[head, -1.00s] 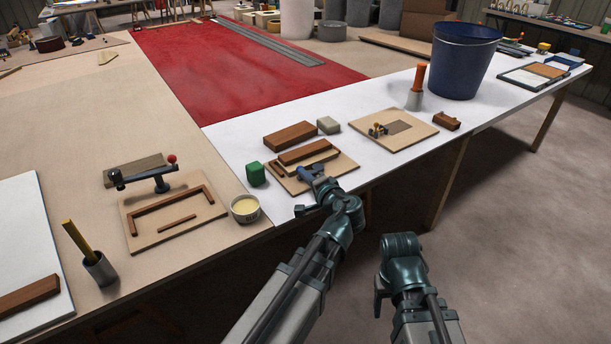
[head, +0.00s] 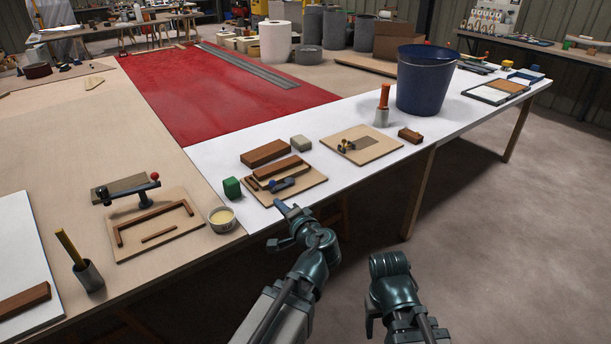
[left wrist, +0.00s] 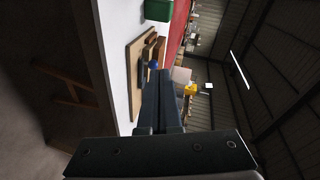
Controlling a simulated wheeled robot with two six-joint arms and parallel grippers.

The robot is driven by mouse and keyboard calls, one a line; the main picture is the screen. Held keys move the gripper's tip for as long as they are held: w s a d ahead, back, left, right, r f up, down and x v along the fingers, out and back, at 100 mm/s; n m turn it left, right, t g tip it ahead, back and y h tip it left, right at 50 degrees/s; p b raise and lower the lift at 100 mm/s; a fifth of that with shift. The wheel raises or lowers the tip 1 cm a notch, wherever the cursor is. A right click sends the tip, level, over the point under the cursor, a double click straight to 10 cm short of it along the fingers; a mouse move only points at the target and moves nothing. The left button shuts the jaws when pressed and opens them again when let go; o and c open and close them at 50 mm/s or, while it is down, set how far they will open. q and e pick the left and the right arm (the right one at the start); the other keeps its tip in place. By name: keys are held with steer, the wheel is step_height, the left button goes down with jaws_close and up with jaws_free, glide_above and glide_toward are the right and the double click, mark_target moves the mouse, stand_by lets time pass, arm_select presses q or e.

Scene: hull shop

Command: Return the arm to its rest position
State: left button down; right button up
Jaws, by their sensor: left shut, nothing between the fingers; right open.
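My left gripper (head: 281,210) is shut and empty, just off the front edge of the white-covered table (head: 222,158). In the left wrist view its dark fingers (left wrist: 160,100) lie together. A small wooden board (head: 312,184) with brown strips and a dark blue tool (head: 282,184) on it lies beyond the gripper, apart from it in the head view. My right gripper (head: 371,324) is low in front of the table, over the floor; its fingers are mostly hidden by its wrist.
A green block (head: 231,188) and a cream-filled bowl (head: 222,220) stand near the table edge. A blue bucket (head: 425,82) and an orange-handled tool (head: 384,98) stand further right. The floor (head: 490,240) in front is clear.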

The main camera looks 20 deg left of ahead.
arm_select(q)
steer(key=s+d+r+n+g+h+p, duration=0.2)
steer(key=s+d+g+h+p, duration=0.7)
steer(key=s+d+p, duration=0.8)
steer(key=d+r+g+p, duration=0.1)
steer(key=g+p, duration=0.1)
steer(key=p, duration=0.1)
steer(key=shift+s+d+r+n, duration=0.2)
steer(key=shift+s+n, duration=0.1)
stand_by(0.9)
